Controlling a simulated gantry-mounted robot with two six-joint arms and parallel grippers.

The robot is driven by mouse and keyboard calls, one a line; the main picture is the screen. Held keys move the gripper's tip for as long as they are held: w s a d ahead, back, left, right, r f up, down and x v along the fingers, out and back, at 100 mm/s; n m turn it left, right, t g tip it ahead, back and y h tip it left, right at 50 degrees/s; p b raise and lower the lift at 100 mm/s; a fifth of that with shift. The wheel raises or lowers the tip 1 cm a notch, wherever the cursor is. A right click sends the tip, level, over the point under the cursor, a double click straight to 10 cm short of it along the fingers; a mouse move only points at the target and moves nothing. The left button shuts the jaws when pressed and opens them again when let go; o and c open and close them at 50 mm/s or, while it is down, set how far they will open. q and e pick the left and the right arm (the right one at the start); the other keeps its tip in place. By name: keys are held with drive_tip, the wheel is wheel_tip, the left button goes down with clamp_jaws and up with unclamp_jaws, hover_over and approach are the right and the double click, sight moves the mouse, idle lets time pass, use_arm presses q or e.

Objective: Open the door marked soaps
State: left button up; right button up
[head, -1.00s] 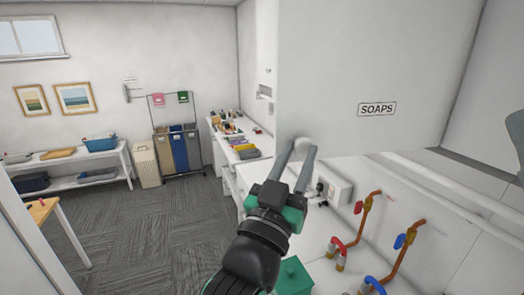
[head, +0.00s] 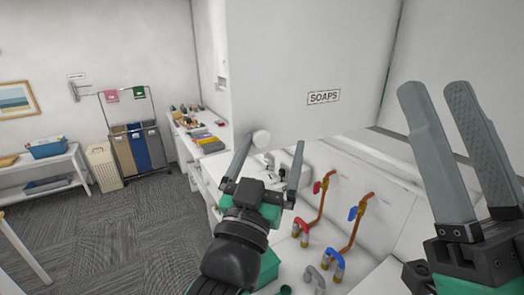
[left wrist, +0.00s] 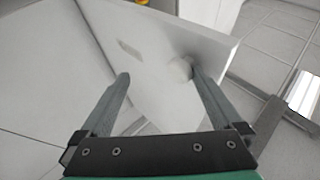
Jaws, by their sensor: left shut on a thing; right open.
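The white door marked SOAPS (head: 285,55) fills the upper middle of the head view, its label (head: 323,97) facing me. Its round white knob (head: 261,138) is near the lower left corner. The left wrist view also shows the knob (left wrist: 180,68) beside the right-hand finger, and the door panel (left wrist: 150,90). How far the door stands open cannot be told. My right gripper (head: 440,95) is open and empty at the right.
Below the door are copper pipes with red and blue valves (head: 353,213) and a grey fitting. A counter with small items (head: 195,130) runs behind on the left. Laundry bins (head: 138,148) and a shelf (head: 40,170) stand farther back. The carpet floor (head: 130,235) is clear.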

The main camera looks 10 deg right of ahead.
use_arm(q)
drive_tip(key=shift+s+d+f, duration=0.15)
drive_tip(key=shift+d+f, duration=0.2)
drive_tip(key=shift+d, duration=0.05)
drive_tip(key=b+v, duration=0.3)
drive_tip(key=v, duration=0.8)
drive_tip(key=shift+s+a+r, duration=0.2)
drive_tip(key=shift+a+r, duration=0.05)
drive_tip(key=shift+a, duration=0.25)
